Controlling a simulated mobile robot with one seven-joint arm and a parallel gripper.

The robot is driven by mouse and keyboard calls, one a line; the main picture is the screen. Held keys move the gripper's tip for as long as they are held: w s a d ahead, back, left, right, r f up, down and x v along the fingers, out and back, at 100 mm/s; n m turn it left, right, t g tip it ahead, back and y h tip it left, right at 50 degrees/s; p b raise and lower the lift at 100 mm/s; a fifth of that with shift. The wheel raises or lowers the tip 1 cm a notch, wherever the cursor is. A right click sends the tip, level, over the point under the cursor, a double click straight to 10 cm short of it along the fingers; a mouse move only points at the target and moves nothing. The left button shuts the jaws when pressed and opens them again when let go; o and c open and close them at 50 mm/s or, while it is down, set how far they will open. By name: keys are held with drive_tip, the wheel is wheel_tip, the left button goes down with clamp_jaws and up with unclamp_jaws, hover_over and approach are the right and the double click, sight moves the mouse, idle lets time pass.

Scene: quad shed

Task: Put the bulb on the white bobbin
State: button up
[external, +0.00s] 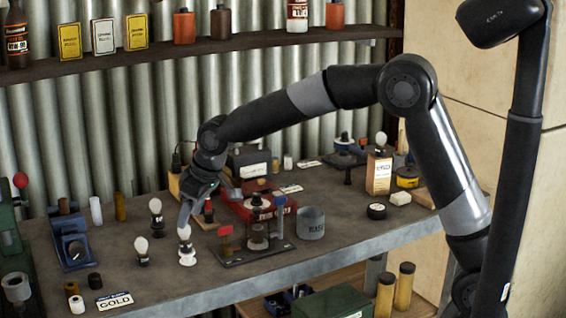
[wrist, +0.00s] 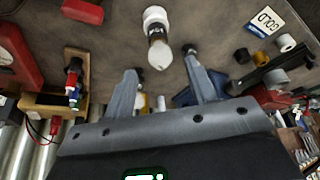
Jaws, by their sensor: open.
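A pale bulb (external: 185,232) with a dark collar stands upright on the white bobbin (external: 187,257) near the bench's front edge. The wrist view shows the bulb's glass (wrist: 160,56) pointing toward me, with the white bobbin (wrist: 154,15) beneath it. My gripper (external: 187,218) is close above the bulb in the external view. Its fingers (wrist: 159,80) are spread apart in the wrist view, with the bulb just beyond the gap and nothing visibly held. Whether a finger touches the bulb cannot be told.
Two other bulbs (external: 142,246) (external: 156,206) on dark bases stand close to the left. A GOLD label (external: 115,300), a white ring (external: 77,305) and a black cylinder (external: 95,281) lie further left.

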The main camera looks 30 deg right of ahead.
drive_tip(key=v, duration=0.6)
drive_tip(key=shift+r, duration=0.3)
drive_tip(key=s+d+r+m, duration=0.1)
drive_tip(key=s+d+r, duration=0.15)
drive_tip(key=d, duration=0.55)
drive_tip(key=s+d+r+m+t+h, duration=0.1)
drive_tip(key=s+d+r+m, duration=0.15)
drive_tip(key=d, duration=0.65)
drive_tip(key=s+d+r+m, duration=0.1)
drive_tip(key=s+d, duration=0.3)
drive_tip(key=d, duration=0.4)
drive_tip(key=s+d+f+m+t+h, duration=0.1)
drive_tip(key=s+d+f+m+h, duration=0.1)
drive_tip(key=s+d, duration=1.2)
wheel_tip(320, 180, down, 2)
drive_tip(key=shift+s+f+m, duration=0.15)
drive_tip(key=shift+s+m, duration=0.6)
drive_tip(key=shift+s, duration=0.25)
